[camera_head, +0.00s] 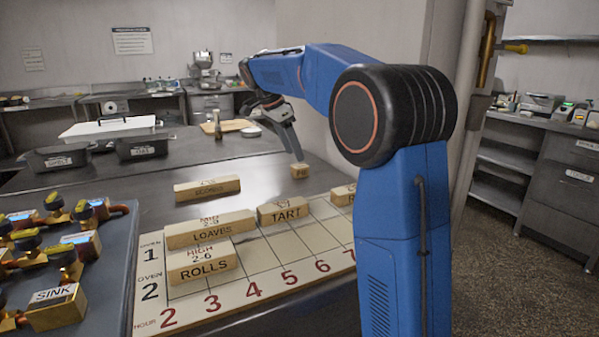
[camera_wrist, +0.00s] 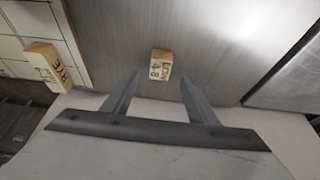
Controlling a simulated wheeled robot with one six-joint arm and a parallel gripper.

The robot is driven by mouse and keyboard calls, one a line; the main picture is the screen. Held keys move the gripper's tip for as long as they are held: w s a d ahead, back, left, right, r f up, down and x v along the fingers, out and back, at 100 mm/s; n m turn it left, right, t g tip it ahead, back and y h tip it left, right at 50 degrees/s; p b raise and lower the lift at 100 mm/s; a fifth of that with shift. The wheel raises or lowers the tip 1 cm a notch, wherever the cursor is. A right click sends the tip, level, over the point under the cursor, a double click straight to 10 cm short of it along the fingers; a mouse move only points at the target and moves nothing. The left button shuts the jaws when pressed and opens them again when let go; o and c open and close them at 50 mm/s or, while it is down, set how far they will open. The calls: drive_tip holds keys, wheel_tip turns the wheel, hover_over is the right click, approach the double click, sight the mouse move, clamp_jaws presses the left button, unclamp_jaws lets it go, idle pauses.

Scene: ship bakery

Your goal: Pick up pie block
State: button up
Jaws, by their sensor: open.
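A small wooden block (camera_head: 299,171) stands alone on the bare metal counter behind the board. Its top reads "LOW 4-8" in the wrist view (camera_wrist: 160,64). I cannot read a product name on it, so I cannot confirm it is the pie block. My gripper (camera_head: 296,156) points down just above it in the head view. In the wrist view my gripper (camera_wrist: 160,76) is open and empty, with the block lying beyond and between its two fingertips. No contact with the block shows.
The board (camera_head: 262,287) carries the rolls block (camera_head: 203,266), loaves block (camera_head: 211,236) and tart block (camera_head: 283,213). The rye block (camera_wrist: 53,68) is at its edge. Another long block (camera_head: 207,194) lies behind. A metal edge (camera_wrist: 290,75) is at right. Counter around the small block is clear.

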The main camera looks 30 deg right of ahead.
sight(299, 165)
drive_tip(key=shift+x, duration=3.3)
drive_tip(key=shift+a, duration=0.1)
drive_tip(key=c, duration=1.1)
